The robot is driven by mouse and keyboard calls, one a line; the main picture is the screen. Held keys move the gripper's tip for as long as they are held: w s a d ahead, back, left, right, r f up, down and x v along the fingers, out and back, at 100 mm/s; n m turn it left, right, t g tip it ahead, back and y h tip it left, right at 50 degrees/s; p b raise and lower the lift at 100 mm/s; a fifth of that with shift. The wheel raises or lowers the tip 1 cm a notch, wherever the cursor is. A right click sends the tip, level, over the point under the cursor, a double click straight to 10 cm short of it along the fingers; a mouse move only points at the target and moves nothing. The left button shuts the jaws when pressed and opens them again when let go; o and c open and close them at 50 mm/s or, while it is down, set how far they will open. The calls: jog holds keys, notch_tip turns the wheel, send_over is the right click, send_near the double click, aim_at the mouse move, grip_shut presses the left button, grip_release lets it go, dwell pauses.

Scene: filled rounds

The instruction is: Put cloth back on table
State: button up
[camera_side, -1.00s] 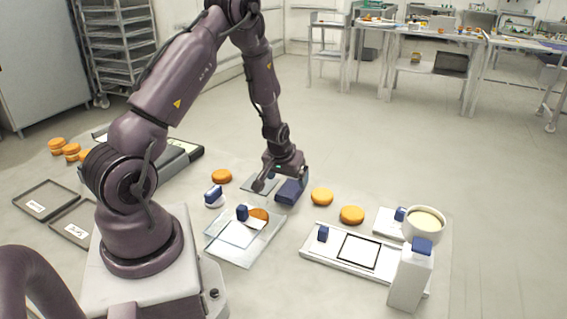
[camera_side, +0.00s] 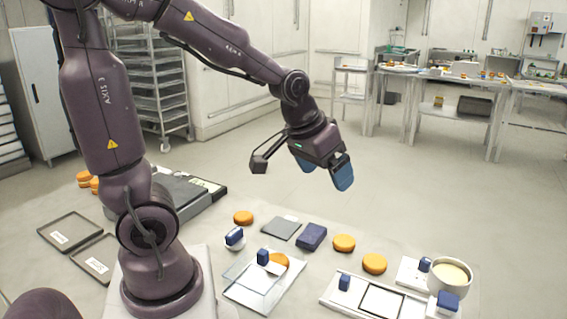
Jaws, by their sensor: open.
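A folded dark blue cloth (camera_side: 312,236) appears to be the blue block-like bundle lying on the pale table (camera_side: 215,205), between a grey plate and an orange round. My gripper (camera_side: 324,172) is raised well above and behind it in the picture. Its two blue-padded fingers are spread apart with nothing between them. The cloth lies clear of the gripper.
A flat dark grey plate (camera_side: 281,228) lies left of the cloth. Orange rounds (camera_side: 344,243) are nearby. A glass tray (camera_side: 250,292), a white board (camera_side: 345,302) and a cream-filled bowl (camera_side: 450,275) stand in front. The air around my gripper is clear.

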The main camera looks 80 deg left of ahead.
jog(key=s+d+r+m+h, duration=0.1)
jog(key=s+d+r+m, duration=0.3)
jog(key=s+d, duration=0.3)
jog(key=s+r, duration=0.1)
jog(key=s, duration=0.1)
jog(key=shift+s+d+r+t, duration=0.3)
jog(key=shift+s+r, duration=0.1)
